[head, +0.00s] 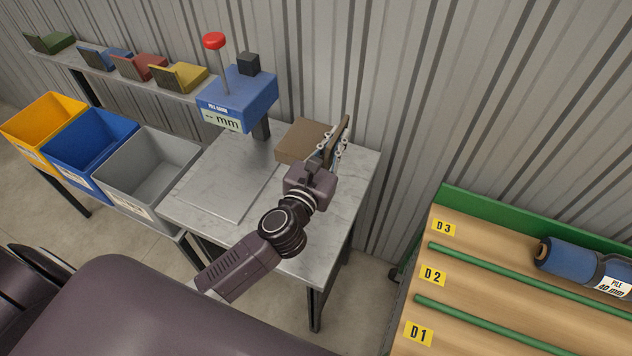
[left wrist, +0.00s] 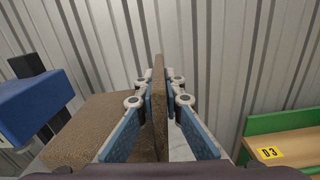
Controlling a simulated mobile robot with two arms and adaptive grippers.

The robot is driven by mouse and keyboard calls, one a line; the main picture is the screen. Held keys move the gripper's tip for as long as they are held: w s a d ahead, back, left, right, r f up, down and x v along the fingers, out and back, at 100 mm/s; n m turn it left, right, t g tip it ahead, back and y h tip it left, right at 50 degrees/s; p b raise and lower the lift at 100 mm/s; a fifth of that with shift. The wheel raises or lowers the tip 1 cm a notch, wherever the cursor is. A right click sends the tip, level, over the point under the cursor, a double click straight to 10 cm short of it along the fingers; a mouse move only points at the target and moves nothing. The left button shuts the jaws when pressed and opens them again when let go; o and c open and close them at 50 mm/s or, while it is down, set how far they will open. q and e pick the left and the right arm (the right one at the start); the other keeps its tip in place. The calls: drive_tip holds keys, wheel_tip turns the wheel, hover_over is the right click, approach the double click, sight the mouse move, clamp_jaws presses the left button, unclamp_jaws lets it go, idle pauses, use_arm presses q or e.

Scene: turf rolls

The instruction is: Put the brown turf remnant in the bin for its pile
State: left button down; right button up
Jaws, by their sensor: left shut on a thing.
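The brown turf remnant (head: 302,141) is at the back of the marble-topped table, with a flat part and an upright flap. My left gripper (head: 333,149) is shut on the upright flap, with a finger on each side. In the left wrist view the flap (left wrist: 159,90) stands between the pads of my left gripper (left wrist: 158,103), and the flat part (left wrist: 100,122) lies to the left. I cannot tell whether it touches the table. The yellow bin (head: 45,121), blue bin (head: 91,142) and grey bin (head: 150,168) stand in a row at left; their label text is unreadable.
A blue pile gauge (head: 238,97) with a red knob stands behind the table's metal plate (head: 222,185); its display reads "-- mm". A shelf (head: 120,75) behind the bins holds several coloured samples. A wooden rack (head: 450,290) with a blue roll (head: 570,257) is at right.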

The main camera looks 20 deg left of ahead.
use_arm(q)
drive_tip(key=shift+w+d+r, duration=0.2)
drive_tip(key=shift+w+r, duration=0.25)
drive_tip(key=shift+w, duration=0.05)
wheel_tip(320, 180, down, 19)
drive_tip(key=b, duration=1.1)
drive_tip(key=shift+w+d+f, duration=0.1)
drive_tip(key=shift+f, duration=0.1)
drive_tip(key=shift+f+b, duration=0.25)
drive_tip(key=shift+b, duration=0.05)
use_arm(e)
wheel_tip(320, 180, down, 11)
drive_tip(key=d, duration=0.1)
drive_tip(key=shift+d, duration=0.2)
use_arm(q)
drive_tip(key=shift+r, duration=0.1)
use_arm(e)
drive_tip(key=shift+s+d, duration=0.1)
